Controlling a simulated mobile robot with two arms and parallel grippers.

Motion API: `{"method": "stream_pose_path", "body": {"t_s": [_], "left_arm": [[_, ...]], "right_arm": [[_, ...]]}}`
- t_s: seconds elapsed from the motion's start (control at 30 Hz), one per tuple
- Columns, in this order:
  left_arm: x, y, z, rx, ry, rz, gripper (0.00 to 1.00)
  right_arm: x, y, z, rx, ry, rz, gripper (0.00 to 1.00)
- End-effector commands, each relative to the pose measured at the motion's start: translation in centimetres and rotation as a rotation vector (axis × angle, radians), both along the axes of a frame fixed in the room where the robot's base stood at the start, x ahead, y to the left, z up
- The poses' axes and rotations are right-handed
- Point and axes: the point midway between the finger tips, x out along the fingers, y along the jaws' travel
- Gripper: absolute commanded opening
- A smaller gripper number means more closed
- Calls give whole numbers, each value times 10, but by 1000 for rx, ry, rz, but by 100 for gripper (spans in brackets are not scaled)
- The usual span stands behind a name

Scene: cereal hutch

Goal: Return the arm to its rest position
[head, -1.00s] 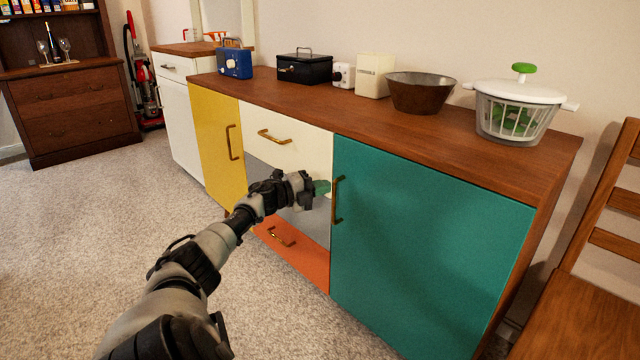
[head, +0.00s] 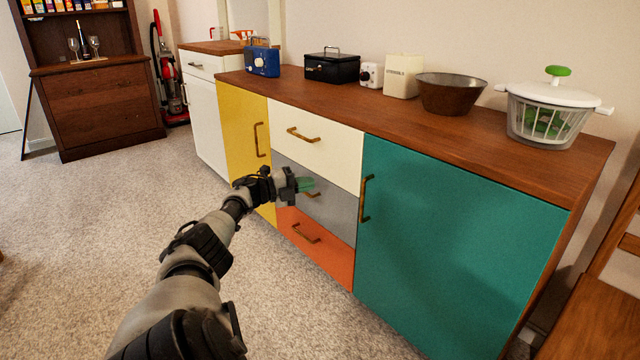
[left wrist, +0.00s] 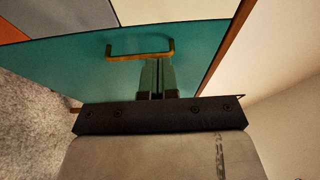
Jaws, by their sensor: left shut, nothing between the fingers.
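My left arm (head: 190,270) reaches in from the bottom of the head view. Its left gripper (head: 307,185) has green fingertips and hangs in front of the sideboard, over the grey drawer in the picture. In the left wrist view the two fingers (left wrist: 157,78) are together with nothing between them. They point toward the brass handle of the teal door and overlap it in the picture. I cannot tell how large the gap to the handle is. My right gripper is not in view.
The sideboard has a teal door (head: 450,240), a yellow door (head: 247,145) and white, grey and orange drawers (head: 318,252), all closed. A bowl (head: 450,94) and a salad spinner (head: 550,110) stand on top. A wooden chair (head: 595,315) is at right. Carpet (head: 110,220) at left is clear.

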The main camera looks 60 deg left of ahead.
Motion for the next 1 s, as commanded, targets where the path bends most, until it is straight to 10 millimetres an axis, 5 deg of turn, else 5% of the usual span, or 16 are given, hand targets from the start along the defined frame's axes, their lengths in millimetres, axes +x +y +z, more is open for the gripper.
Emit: {"method": "stream_pose_path", "body": {"t_s": [0.37,0.53,0.67,0.77,1.0], "left_arm": [[-5,5,0,0,0,-2,0],[13,-30,-18,-31,-3,-74,0],[38,-105,-48,-108,-18,-216,0],[50,-179,-70,-200,-39,-342,0],[33,-360,-89,-492,-117,-625,0]], "right_arm": [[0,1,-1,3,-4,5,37],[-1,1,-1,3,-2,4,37],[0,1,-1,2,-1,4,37],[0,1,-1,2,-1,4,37],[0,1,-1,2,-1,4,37]]}}
